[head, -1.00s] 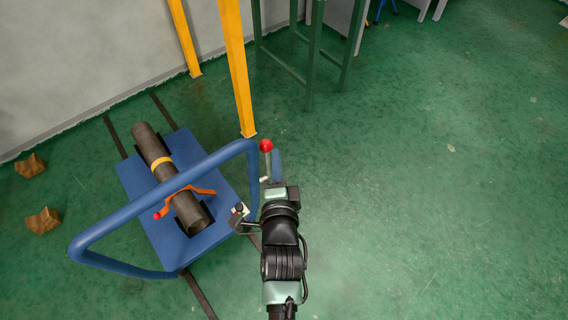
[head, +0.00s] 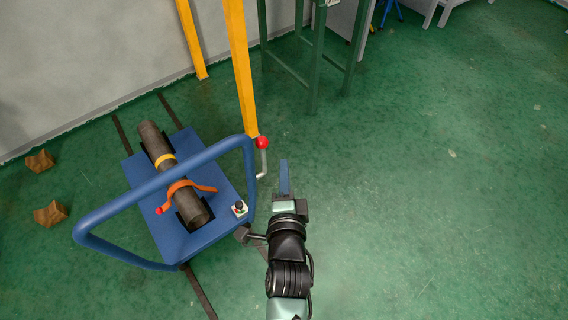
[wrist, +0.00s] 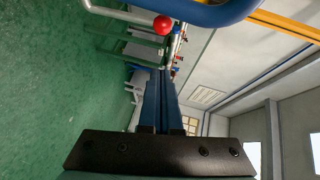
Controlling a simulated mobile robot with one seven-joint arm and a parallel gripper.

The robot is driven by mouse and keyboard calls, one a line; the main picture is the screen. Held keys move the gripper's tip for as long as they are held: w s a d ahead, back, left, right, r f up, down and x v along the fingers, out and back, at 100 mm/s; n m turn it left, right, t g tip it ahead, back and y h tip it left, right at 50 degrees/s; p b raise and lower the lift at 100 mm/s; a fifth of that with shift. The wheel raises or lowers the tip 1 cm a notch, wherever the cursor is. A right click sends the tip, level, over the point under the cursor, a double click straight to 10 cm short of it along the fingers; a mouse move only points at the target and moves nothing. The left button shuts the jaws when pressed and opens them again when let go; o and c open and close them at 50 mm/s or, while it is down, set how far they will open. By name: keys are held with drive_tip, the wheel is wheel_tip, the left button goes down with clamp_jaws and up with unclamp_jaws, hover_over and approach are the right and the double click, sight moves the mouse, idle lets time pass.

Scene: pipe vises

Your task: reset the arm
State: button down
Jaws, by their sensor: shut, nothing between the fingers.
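My gripper (head: 284,178) is in the head view, right of the blue cart, with its blue fingers together and nothing between them. In the wrist view the fingers (wrist: 160,100) also lie side by side. A lever with a red ball knob (head: 262,142) stands at the cart's right side, a little left of my gripper and apart from it. The red knob also shows in the wrist view (wrist: 162,25), beyond the fingertips.
The blue cart (head: 225,212) carries a dark pipe (head: 172,172) under an orange strap (head: 190,187). Its blue handle rail (head: 165,180) arches over it. Yellow posts (head: 238,70) and a green frame (head: 314,60) stand behind. The floor on the right (head: 450,210) is clear.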

drive_tip(key=s, duration=0.7)
drive_tip(key=shift+a+r, duration=0.2)
drive_tip(key=shift+r, duration=0.25)
